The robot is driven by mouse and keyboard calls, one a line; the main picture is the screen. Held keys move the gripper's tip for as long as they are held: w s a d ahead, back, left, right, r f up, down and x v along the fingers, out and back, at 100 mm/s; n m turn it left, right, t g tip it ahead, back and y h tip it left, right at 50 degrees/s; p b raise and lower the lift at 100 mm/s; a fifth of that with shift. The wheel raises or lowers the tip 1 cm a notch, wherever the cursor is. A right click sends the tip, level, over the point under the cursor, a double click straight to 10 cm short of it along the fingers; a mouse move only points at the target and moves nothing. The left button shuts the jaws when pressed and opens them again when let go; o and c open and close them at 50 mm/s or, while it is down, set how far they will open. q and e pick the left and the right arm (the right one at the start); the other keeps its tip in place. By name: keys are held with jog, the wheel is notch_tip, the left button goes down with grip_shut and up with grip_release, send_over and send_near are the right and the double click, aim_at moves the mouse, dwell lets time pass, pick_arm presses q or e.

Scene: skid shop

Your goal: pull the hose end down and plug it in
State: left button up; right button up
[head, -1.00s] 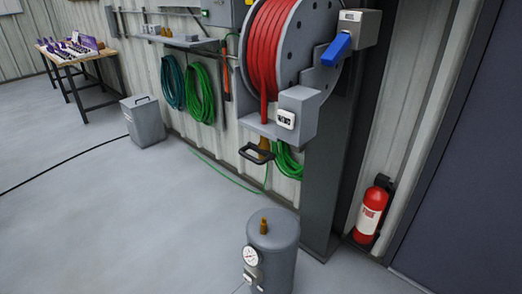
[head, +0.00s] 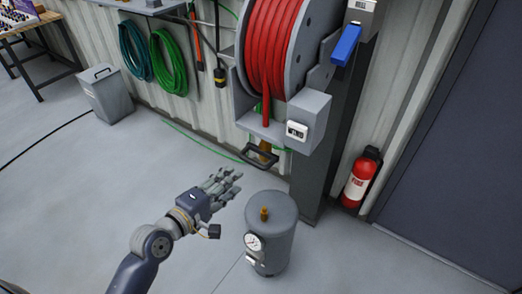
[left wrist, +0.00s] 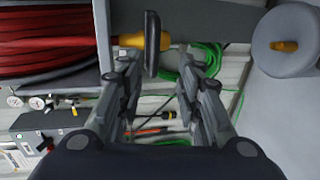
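The red hose (head: 272,50) is wound on a grey reel on the post. Its end hangs below the reel's grey box as a brass fitting with a black loop handle (head: 259,155). In the left wrist view the handle (left wrist: 152,45) and brass fitting (left wrist: 130,41) show beyond the fingers, near the top. A grey tank (head: 271,235) with a gauge and a brass plug fitting (head: 264,214) on top stands on the floor below. My left gripper (head: 228,182) is open and empty, left of and below the handle, apart from it. My right gripper is not in view.
A blue lever (head: 346,45) sits on the post right of the reel. A red fire extinguisher (head: 361,178) stands by the wall. A grey bin (head: 106,95) and coiled hoses (head: 168,62) are at the left. The floor around the tank is mostly clear.

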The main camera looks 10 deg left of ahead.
aim_at(254, 161)
pick_arm(q)
jog(key=x, duration=0.3)
jog(key=p+x, duration=0.1)
jog(key=x, duration=0.3)
jog(key=r+p+x, duration=0.1)
jog(key=x, duration=0.2)
jog(key=shift+w+d, duration=0.25)
jog(key=shift+d, duration=0.05)
jog(key=shift+w+f, duration=0.1)
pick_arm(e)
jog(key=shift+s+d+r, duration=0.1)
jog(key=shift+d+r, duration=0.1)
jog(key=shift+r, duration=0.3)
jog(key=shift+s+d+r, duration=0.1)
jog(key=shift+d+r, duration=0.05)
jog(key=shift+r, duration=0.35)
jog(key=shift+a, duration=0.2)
pick_arm(q)
grip_shut()
